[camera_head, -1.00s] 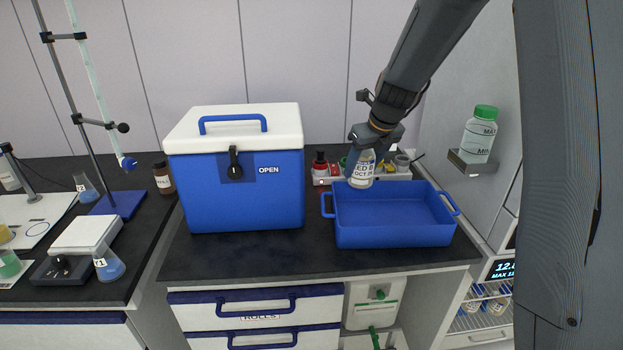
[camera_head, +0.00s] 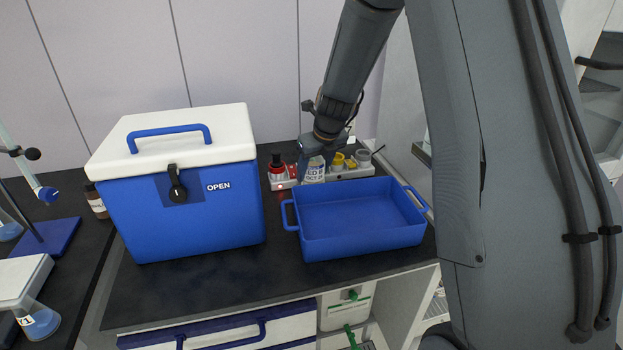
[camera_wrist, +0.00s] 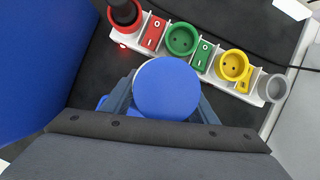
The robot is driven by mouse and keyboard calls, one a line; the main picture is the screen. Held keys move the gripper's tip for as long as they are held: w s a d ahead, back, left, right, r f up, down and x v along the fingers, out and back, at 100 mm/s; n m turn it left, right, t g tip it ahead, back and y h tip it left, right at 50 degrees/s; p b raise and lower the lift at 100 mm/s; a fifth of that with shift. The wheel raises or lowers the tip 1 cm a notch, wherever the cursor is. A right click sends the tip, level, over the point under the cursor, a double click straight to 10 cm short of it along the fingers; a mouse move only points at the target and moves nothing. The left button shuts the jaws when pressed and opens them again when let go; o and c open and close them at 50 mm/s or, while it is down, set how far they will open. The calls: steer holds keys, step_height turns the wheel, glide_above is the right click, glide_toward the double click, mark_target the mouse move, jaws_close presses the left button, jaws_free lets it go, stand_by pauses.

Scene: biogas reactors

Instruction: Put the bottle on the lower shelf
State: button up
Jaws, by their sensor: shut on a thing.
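The bottle (camera_head: 314,172), a clear one with a white printed label, is in my gripper (camera_head: 316,155), above the back edge of the blue tray. In the wrist view its round blue cap (camera_wrist: 168,88) fills the middle and hides most of the fingers. My gripper is shut on it, and the label faces the head camera. I cannot make out a lower shelf for certain; a small part of a wire rack (camera_head: 437,306) shows low at the right, mostly hidden by my arm.
A blue tray (camera_head: 360,248) sits on the dark bench, with a closed blue cooler (camera_head: 190,220) left of it. A power strip (camera_wrist: 205,70) with red, green and yellow sockets lies behind the bottle. A burette stand (camera_head: 45,238) and flask (camera_head: 38,320) are at left. Dark bench is clear in front.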

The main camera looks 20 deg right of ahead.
steer(key=shift+f, duration=1.5)
steer(key=shift+f, duration=0.1)
steer(key=o, duration=1.4)
